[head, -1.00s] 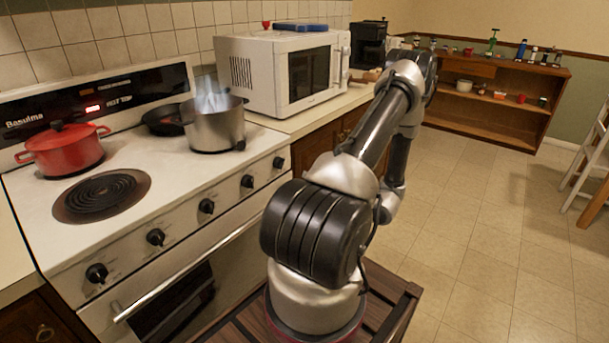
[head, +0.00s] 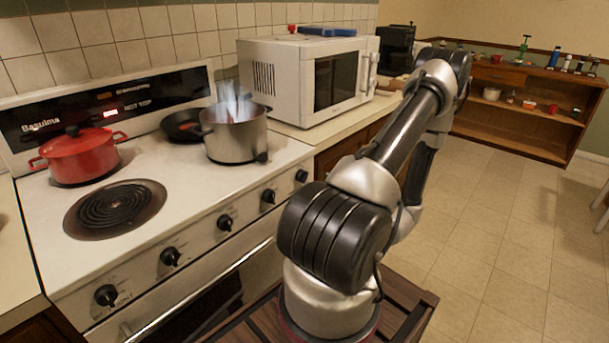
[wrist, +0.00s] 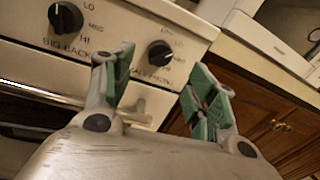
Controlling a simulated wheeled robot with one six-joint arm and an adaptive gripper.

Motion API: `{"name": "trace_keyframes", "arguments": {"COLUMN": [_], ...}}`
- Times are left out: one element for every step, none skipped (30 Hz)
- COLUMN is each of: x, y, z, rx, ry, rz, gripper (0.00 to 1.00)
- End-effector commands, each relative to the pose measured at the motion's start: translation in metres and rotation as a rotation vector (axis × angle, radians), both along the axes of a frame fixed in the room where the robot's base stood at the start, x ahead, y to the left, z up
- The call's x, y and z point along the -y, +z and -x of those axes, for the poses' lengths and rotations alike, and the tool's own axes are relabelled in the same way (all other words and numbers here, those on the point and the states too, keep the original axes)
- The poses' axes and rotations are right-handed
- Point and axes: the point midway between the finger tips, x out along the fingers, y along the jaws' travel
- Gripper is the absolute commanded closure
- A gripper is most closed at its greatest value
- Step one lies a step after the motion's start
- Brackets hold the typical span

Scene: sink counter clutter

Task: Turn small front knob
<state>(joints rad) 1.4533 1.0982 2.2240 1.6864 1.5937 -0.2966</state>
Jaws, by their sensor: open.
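In the wrist view, a black knob (wrist: 159,53) sits on the stove's white front panel, close to its right end. The label under it is partly hidden by my left finger and seems to end in "FRONT". This appears to be the rightmost knob (head: 301,175) in the head view. My gripper (wrist: 158,90) is open and empty, its green-padded fingers spread below and to either side of the knob, apart from it as far as I can tell. In the head view my arm hides the gripper.
A knob labelled "BIG BACK" (wrist: 66,19) sits to the left. A steaming steel pot (head: 235,135), a dark pan (head: 182,125) and a red pot (head: 80,158) stand on the stove. A white microwave (head: 305,80) is on the counter right of it.

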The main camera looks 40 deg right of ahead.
Motion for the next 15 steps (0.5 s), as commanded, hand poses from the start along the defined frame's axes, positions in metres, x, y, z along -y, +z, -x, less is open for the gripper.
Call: {"name": "trace_keyframes", "arguments": {"x": [0.000,0.000,0.000,0.000,0.000,0.000,0.000,-0.001,-0.001,-0.001,0.000,-0.001,0.000,-0.001,0.000], "y": [0.000,-0.001,-0.001,-0.001,-0.001,-0.001,-0.001,-0.001,-0.001,-0.001,-0.001,-0.001,0.000,0.000,-0.001], "z": [0.000,-0.001,-0.003,-0.005,-0.008,-0.013,-0.018,-0.023,-0.030,-0.035,-0.041,-0.048,-0.052,-0.057,-0.062], "rx": [-0.002,-0.002,-0.003,-0.002,-0.002,-0.002,-0.002,-0.003,-0.002,-0.002,-0.002,-0.002,-0.001,-0.001,-0.001], "ry": [-0.001,0.000,0.001,0.002,0.003,0.003,0.004,0.005,0.005,0.005,0.005,0.005,0.004,0.005,0.003], "rz": [0.039,0.056,0.074,0.081,0.086,0.087,0.087,0.087,0.087,0.087,0.088,0.088,0.087,0.087,0.086], "gripper": [0.42,0.42,0.42,0.42,0.42,0.42,0.42,0.42,0.42,0.42,0.42,0.42,0.42,0.42,0.42]}}
